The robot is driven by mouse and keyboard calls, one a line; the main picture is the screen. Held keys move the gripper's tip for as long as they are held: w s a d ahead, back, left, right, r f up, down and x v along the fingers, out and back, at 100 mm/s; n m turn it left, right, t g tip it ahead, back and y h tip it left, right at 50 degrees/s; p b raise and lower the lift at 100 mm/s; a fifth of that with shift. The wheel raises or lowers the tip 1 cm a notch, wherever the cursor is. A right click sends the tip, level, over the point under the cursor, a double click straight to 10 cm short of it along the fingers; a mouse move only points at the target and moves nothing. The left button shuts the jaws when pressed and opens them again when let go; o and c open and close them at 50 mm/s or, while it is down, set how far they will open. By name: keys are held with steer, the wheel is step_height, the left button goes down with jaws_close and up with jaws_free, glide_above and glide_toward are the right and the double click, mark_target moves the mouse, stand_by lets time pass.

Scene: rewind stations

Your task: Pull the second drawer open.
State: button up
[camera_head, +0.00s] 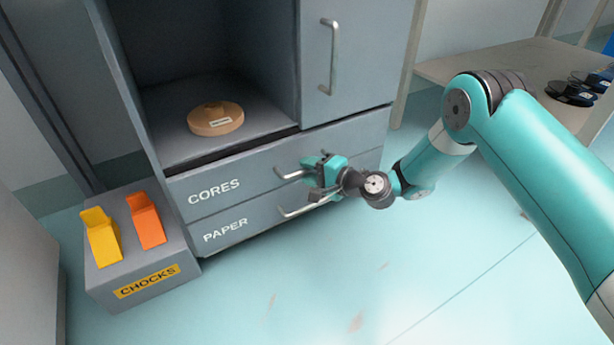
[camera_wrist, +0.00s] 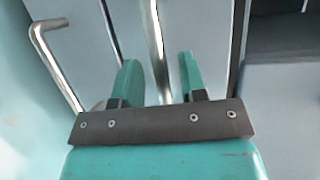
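The grey cabinet has two drawers, one above the other. The upper drawer (camera_head: 235,178) is labelled CORES and the lower drawer (camera_head: 245,223) PAPER; both look shut. The upper drawer's bar handle (camera_head: 287,174) is partly hidden behind my gripper (camera_head: 318,173). The lower drawer's handle (camera_head: 297,211) is also partly covered. In the wrist view, my gripper (camera_wrist: 158,62) is open, with the upper handle (camera_wrist: 152,22) running between its two teal fingers, gaps showing on both sides. The lower handle (camera_wrist: 55,65) is at the left of that view, outside the fingers.
A grey box (camera_head: 147,284) labelled CHOCKS with a yellow chock (camera_head: 101,240) and an orange chock (camera_head: 147,222) stands left of the drawers. A tan disc (camera_head: 215,120) lies on the open shelf. A door handle (camera_head: 333,57) is above. The floor in front is clear.

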steer(key=shift+w+a, duration=0.25)
steer(key=shift+a, duration=0.1)
jaws_close()
steer(key=shift+s, duration=0.15)
